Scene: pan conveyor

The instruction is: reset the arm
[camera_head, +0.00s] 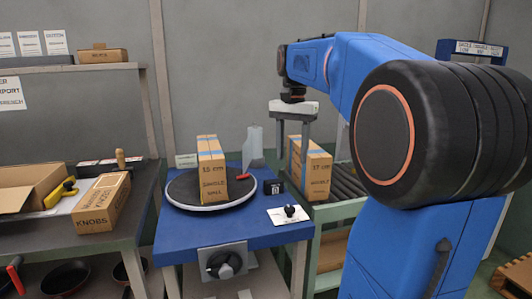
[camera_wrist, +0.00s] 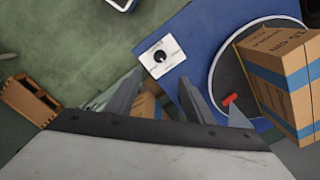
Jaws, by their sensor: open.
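My blue arm (camera_head: 343,60) reaches across the upper right of the head view, bent downward at its far end. My gripper (camera_head: 291,165) hangs from it with its two grey fingers pointing down. In the wrist view my gripper (camera_wrist: 160,83) shows spread fingers, and nothing is held. Part of a tan box also shows between the fingers in the wrist view (camera_wrist: 146,106). I cannot tell the exact gap.
A taped box (camera_head: 213,175) stands on a round turntable (camera_head: 183,192) on a blue table (camera_head: 172,240). A clear upright piece (camera_head: 252,146) and a dial plate (camera_head: 289,214) are close by. A roller conveyor (camera_head: 345,181) lies behind my arm. A knobs box (camera_head: 101,204) is on the left bench.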

